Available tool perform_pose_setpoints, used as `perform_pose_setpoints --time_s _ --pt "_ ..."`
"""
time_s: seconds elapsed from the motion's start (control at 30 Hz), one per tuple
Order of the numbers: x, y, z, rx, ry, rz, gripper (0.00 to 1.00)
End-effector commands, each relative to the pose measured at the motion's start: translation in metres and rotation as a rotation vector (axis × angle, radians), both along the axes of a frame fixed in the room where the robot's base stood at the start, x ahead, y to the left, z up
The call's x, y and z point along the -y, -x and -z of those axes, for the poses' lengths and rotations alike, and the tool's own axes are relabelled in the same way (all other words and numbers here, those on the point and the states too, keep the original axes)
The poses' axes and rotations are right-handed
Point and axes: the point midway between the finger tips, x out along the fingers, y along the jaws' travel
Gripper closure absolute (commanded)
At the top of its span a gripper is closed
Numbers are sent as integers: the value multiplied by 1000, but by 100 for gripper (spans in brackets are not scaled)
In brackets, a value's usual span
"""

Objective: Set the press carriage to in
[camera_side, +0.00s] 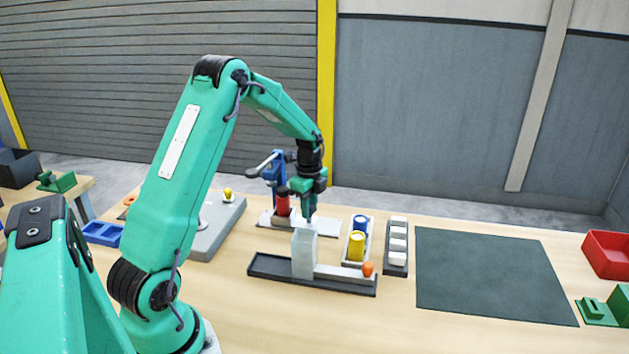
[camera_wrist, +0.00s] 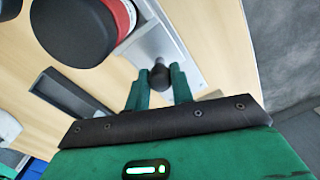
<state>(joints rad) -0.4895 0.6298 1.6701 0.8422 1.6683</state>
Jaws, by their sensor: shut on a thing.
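The press stands at the back of the bench in the side view, with a blue column (camera_side: 279,168), a red cylinder (camera_side: 283,205) and a pale base plate (camera_side: 264,219). My gripper (camera_side: 308,214) points down at the right side of the press. In the wrist view, the green fingers of my gripper (camera_wrist: 160,84) are shut on a dark round knob (camera_wrist: 159,76). The knob sits on the pale slide (camera_wrist: 150,42) of the press carriage. A large black disc (camera_wrist: 72,28) and a red, white-rimmed part (camera_wrist: 122,14) are at upper left. My fingers partly hide the slide.
Blue and yellow spools (camera_side: 356,246) and white blocks (camera_side: 398,243) stand to the right. A dark green mat (camera_side: 490,272) is bare. A grey box (camera_side: 215,228) is at left.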

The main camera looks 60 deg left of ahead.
Motion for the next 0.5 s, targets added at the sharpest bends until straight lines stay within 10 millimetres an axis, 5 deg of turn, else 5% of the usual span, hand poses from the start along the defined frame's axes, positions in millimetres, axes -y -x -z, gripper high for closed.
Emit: perform_pose_setpoints --time_s 0.2,0.23,0.3,0.5 --pt "0 -1 -1 2 -1 -2 100" --pt "0 -1 -1 2 -1 -2 71" --pt "0 -1 -1 2 -1 -2 57" --pt "0 -1 -1 1 0 -1 55"
